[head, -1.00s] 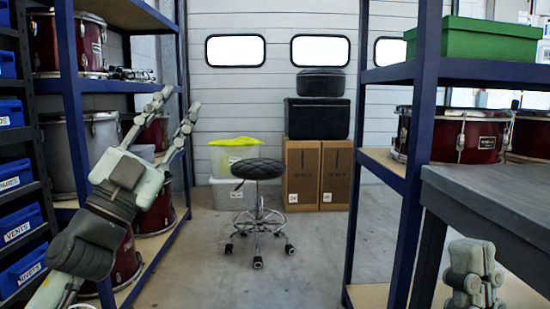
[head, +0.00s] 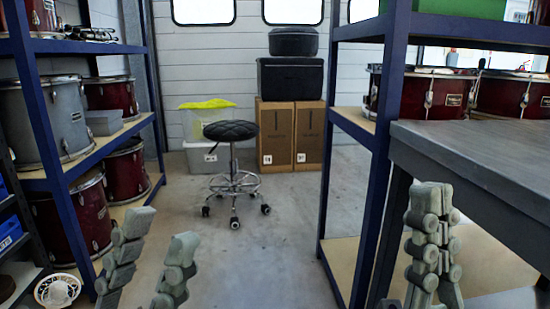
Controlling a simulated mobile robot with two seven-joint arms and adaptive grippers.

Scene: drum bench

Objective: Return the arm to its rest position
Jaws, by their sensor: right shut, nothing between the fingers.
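My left gripper (head: 159,236) shows at the lower left of the head view. Its two grey-green fingers point up and stand apart, with nothing between them. The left arm behind the fingers is below the picture. My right gripper (head: 431,192) is at the lower right, pointing up. Its fingers are pressed together and hold nothing. It is in front of the grey bench (head: 490,152), as seen from the head.
A blue shelf rack (head: 50,118) with drums stands on the left. Another blue rack (head: 385,130) is on the right. A black stool (head: 231,131) stands ahead, before cardboard boxes (head: 308,135).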

